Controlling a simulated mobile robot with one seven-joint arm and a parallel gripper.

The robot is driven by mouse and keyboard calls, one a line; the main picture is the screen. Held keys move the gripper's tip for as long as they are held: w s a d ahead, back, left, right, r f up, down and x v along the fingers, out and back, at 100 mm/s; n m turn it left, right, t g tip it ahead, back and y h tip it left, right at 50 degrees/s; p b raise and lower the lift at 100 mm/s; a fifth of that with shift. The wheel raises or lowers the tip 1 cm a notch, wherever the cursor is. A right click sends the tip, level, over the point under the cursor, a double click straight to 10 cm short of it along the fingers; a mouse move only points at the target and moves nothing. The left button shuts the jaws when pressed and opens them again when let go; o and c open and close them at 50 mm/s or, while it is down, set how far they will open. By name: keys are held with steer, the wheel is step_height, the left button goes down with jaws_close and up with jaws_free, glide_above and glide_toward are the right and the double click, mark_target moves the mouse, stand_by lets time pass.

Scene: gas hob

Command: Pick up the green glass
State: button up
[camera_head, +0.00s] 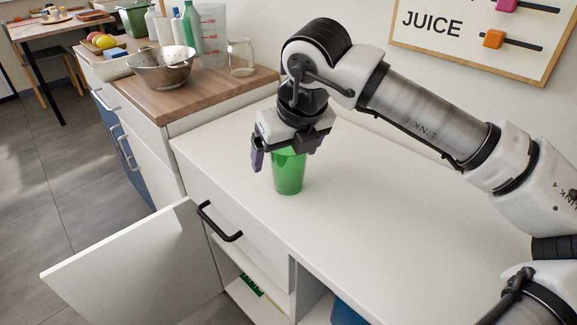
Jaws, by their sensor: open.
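The green glass (289,174) stands upright on the white countertop, near its front left part. My gripper (284,157) is above and around the upper part of the glass, pointing down. One dark finger shows to the left of the glass and the other to the right near its rim. The jaws are open. The top of the glass is partly hidden by my gripper, and I cannot tell whether a finger touches it.
A white cabinet door (135,262) hangs open in front of the counter, beside a drawer with a black handle (219,222). A wooden worktop (185,100) at the left holds a metal colander (162,68), a clear jar (241,58) and bottles. The white countertop (390,235) right of the glass is clear.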

steer(key=shift+c, duration=0.5)
steer(key=c, duration=1.1)
steer(key=shift+r, duration=0.1)
